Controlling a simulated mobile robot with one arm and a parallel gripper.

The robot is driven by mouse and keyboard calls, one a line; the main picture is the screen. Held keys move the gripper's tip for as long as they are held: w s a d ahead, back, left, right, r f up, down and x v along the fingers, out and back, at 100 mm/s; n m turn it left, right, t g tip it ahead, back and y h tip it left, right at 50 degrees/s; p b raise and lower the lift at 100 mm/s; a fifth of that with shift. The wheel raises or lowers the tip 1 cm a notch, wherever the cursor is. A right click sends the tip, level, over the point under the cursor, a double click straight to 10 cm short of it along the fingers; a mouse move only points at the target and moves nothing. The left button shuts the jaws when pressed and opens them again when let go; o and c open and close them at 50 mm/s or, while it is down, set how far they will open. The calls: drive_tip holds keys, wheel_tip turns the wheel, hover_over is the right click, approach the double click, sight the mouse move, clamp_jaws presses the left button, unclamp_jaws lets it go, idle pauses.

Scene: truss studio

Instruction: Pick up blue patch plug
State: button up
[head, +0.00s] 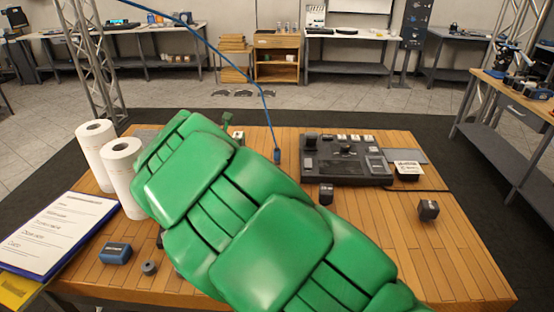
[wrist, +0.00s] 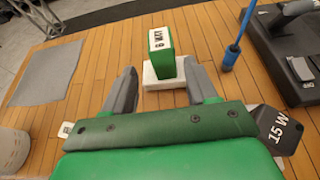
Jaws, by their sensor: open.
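The blue patch plug (head: 277,156) hangs at the lower end of a thin blue cable (head: 233,66), close to the wooden table just left of the dark console; whether it touches the table is unclear. In the wrist view the plug (wrist: 230,57) is at the upper right, outside and to the right of my right finger. My gripper (wrist: 160,70) is open, its two grey fingers spread with nothing held. A green block with a white label (wrist: 162,52) stands on a white base just beyond the fingertips. In the head view my green arm hides the fingers.
A dark console (head: 345,175) stands right of the plug. Two white paper rolls (head: 123,170) and a clipboard (head: 60,232) are at the left. A dark block marked 15 W (wrist: 277,128) is beside my gripper. The table's right front (head: 400,260) is mostly clear.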

drive_tip(key=m+g+y, duration=0.2)
drive_tip(key=m+g, duration=0.7)
drive_tip(key=m, duration=2.1)
hover_over(278, 150)
drive_tip(key=s, duration=0.2)
wheel_tip(278, 150, down, 3)
drive_tip(key=shift+w+f+g, duration=0.2)
drive_tip(key=shift+w+f, duration=0.05)
drive_tip(key=shift+f, duration=0.45)
drive_tip(key=shift+w+f+g, duration=0.2)
drive_tip(key=shift+f, duration=0.45)
drive_tip(key=shift+s+d+x, duration=0.1)
drive_tip(key=shift+x, duration=1.2)
drive_tip(key=shift+s+d+x, duration=0.15)
drive_tip(key=shift+x, duration=1.15)
drive_tip(key=shift+f, duration=0.15)
drive_tip(key=shift+c, duration=0.3)
